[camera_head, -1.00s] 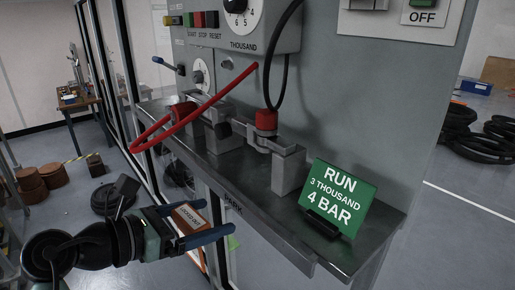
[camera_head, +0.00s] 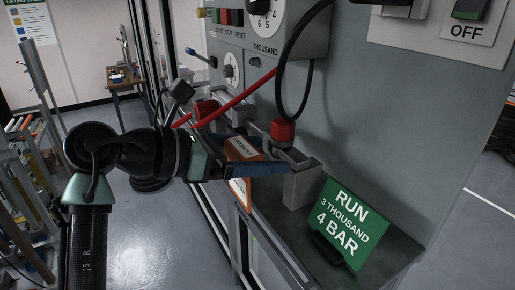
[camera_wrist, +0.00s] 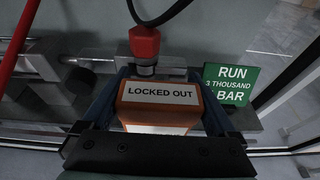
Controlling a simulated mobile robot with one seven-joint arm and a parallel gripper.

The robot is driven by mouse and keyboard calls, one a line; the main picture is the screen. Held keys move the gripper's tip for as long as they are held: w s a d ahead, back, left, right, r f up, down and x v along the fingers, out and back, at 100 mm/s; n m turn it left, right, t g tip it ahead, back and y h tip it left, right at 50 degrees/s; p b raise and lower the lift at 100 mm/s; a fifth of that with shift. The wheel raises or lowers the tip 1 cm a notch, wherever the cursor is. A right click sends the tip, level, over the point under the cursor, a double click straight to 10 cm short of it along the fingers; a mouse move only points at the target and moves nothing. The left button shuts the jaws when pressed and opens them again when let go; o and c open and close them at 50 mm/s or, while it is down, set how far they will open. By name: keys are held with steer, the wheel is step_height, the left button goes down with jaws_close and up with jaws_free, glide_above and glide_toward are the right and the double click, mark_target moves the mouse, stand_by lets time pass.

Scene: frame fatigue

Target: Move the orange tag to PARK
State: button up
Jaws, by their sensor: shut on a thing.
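The orange tag (camera_head: 241,149) has a white label; the wrist view reads LOCKED OUT on it (camera_wrist: 160,93). My gripper (camera_head: 262,158) is shut on it, with a blue finger on each side. An orange and white part of it shows below the fingers. The tag is in front of the shelf with the steel clamps, and I cannot tell whether it touches the shelf. In the wrist view my gripper (camera_wrist: 157,100) holds the tag below the red-capped clamp. The PARK marking is not visible now.
A green RUN sign (camera_head: 346,222) stands on the shelf (camera_head: 385,262) at the right. A red-capped clamp (camera_head: 283,133) and a steel block (camera_head: 302,184) are close to my gripper. A red bar (camera_head: 237,97) and a black cable (camera_head: 281,75) run above.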

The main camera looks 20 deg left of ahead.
mark_target(258, 205)
steer(key=shift+s+a+f, duration=0.1)
steer(key=shift+f, duration=0.5)
steer(key=shift+s+a+f, duration=0.1)
steer(key=shift+f, duration=0.5)
steer(key=shift+w+d+f+b, duration=0.1)
steer(key=shift+f+b, duration=0.1)
steer(key=shift+f, duration=0.5)
steer(key=shift+w+d+f+b, duration=0.1)
steer(key=shift+f+b, duration=0.1)
steer(key=shift+f, duration=0.45)
steer(key=shift+s+a+f, duration=0.1)
steer(key=shift+a+f, duration=0.05)
steer(key=shift+f, duration=0.1)
steer(key=shift+f, duration=1.8)
steer(key=o, duration=0.8)
steer(key=shift+c, duration=0.2)
